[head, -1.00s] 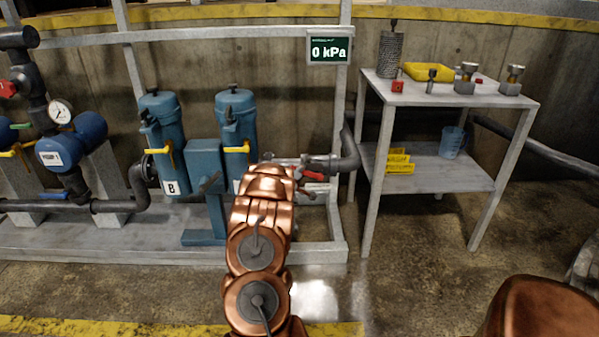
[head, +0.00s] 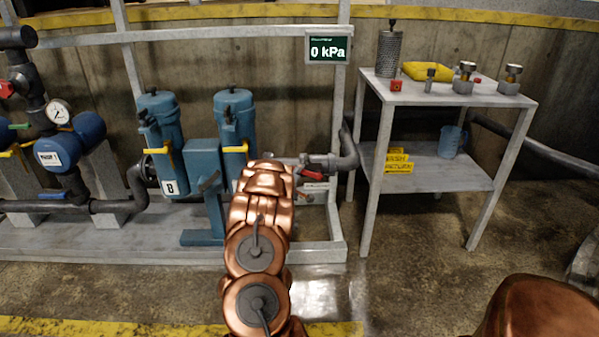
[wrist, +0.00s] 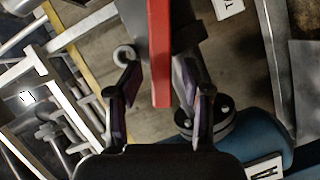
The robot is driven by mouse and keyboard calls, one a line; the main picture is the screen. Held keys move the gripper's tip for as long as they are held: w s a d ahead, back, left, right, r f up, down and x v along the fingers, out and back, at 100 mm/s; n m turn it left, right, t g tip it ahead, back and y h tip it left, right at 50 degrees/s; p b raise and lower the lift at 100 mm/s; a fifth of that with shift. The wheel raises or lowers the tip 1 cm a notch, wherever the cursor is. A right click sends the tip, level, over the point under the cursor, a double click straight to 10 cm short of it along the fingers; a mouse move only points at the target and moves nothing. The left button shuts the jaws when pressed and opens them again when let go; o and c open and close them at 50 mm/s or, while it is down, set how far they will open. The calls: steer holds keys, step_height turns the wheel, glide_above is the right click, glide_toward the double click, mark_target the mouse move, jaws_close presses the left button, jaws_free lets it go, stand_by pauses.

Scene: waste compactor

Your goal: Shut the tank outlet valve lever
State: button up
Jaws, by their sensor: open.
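A red valve lever (wrist: 160,55) runs down the middle of the wrist view from the top edge, its free end between the two fingers of my gripper (wrist: 158,78). The fingers are open, with a gap on each side of the lever, and I see no contact. A dark valve part lies behind the lever. In the head view a red lever (head: 313,175) sits on the pipe at the right end of the skid, just right of my arm. My arm hides my gripper there. A white tag (wrist: 228,8) near the lever is cut off, so I cannot read it.
A blue filter housing (wrist: 262,145) lies close at lower right in the wrist view. Blue filters (head: 235,115) with yellow levers stand left of my arm. A metal table (head: 440,96) with several items stands right. A display (head: 328,49) reads 0 kPa. Floor between is clear.

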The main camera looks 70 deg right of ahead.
steer(key=shift+s+a+r, duration=0.1)
steer(key=shift+a+r, duration=0.15)
steer(key=shift+a, duration=1.2)
steer(key=shift+s+a+r, duration=0.1)
steer(key=shift+a+r, duration=0.1)
steer(key=shift+a, duration=1.25)
steer(key=shift+c, duration=0.2)
